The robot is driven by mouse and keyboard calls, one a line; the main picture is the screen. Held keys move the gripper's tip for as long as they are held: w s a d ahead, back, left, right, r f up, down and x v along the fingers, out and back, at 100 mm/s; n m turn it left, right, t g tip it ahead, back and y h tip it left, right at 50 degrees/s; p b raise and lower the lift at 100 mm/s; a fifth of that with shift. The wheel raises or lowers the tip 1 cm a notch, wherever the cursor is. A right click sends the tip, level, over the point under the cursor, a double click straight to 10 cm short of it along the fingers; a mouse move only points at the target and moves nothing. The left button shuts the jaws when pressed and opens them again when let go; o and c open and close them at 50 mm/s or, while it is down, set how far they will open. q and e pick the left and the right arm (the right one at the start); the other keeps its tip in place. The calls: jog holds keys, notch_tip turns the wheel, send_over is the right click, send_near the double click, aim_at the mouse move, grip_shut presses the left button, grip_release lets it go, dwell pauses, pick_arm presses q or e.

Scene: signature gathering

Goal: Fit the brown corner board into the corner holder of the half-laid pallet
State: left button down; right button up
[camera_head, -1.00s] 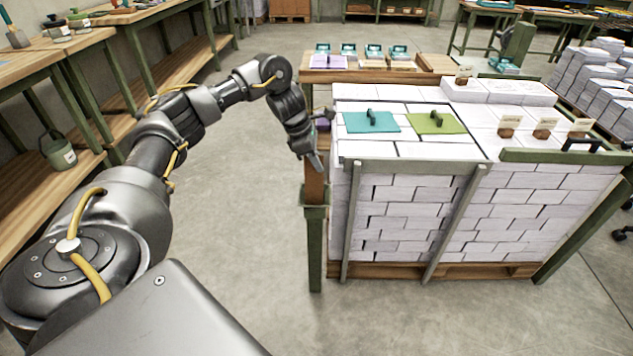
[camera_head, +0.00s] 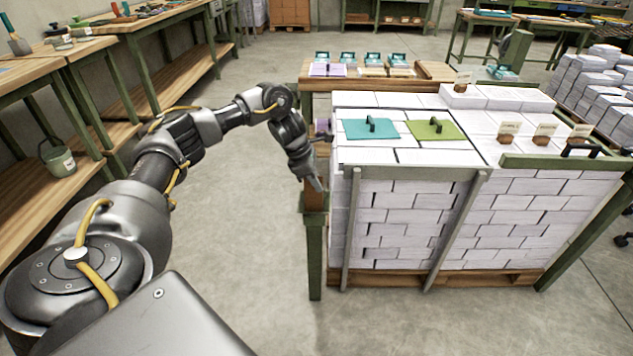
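The brown corner board (camera_head: 314,200) shows as a short upright piece at the left front corner of the pallet stack. Its lower end meets the top of the green corner holder (camera_head: 315,250), a post beside the stack. How deep it sits in the holder is hidden. My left gripper (camera_head: 318,184) points down at the board's upper part and covers some of it. I cannot tell whether its fingers are closed on the board. The half-laid pallet (camera_head: 490,278) bears layers of white paper blocks. My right gripper is not in view.
A teal board (camera_head: 371,129) and a green board (camera_head: 436,130), both with black handles, lie on the stack. Grey slanted bars (camera_head: 350,235) stand at its front. A wooden table (camera_head: 440,70) stands behind. Workbenches (camera_head: 60,68) line the left. The floor (camera_head: 240,200) between is clear.

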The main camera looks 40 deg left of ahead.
pick_arm(q)
jog(key=c, duration=2)
grip_release()
jog(key=shift+f, duration=0.1)
jog(key=shift+o, duration=2)
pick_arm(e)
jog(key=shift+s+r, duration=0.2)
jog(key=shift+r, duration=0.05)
